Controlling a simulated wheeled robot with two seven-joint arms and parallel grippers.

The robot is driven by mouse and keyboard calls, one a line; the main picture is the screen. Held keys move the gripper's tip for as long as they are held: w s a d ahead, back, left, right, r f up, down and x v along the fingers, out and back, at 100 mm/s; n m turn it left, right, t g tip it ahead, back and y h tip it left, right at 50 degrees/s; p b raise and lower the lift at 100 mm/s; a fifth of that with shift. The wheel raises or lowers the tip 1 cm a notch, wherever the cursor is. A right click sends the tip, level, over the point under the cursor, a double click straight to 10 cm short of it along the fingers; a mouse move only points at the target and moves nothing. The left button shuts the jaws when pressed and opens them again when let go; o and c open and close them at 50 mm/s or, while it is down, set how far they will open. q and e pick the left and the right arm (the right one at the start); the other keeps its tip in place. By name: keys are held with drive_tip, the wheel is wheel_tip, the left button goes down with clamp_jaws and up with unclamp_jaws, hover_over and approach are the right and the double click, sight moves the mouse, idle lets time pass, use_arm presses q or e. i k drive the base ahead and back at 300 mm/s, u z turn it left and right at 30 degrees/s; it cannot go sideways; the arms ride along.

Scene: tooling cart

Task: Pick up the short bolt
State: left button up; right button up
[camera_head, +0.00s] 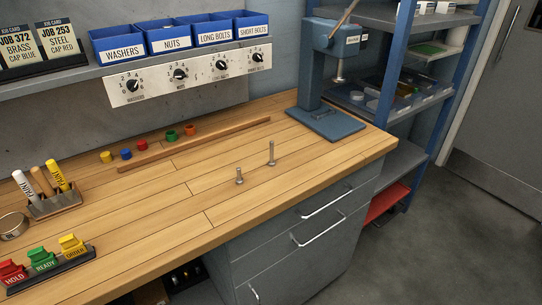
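Two grey bolts stand upright on the wooden bench top (200,215), right of its middle. The shorter one, the short bolt (239,177), is nearer the front edge and to the left. The taller one, a long bolt (271,152), stands a little behind it and to the right. The two are apart and nothing covers them. Neither of my grippers is in view.
A wooden strip (195,145) lies behind the bolts, with several colored caps beyond it. A blue press (325,121) stands at the back right. Blue labeled bins (214,34) sit on the shelf above. Marker holder (55,203) and colored tags (45,259) are at left.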

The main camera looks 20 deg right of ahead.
sight(239, 181)
drive_tip(key=k, duration=0.5)
drive_tip(key=u, duration=1.1)
drive_tip(key=i, duration=0.7)
drive_tip(key=z, duration=0.8)
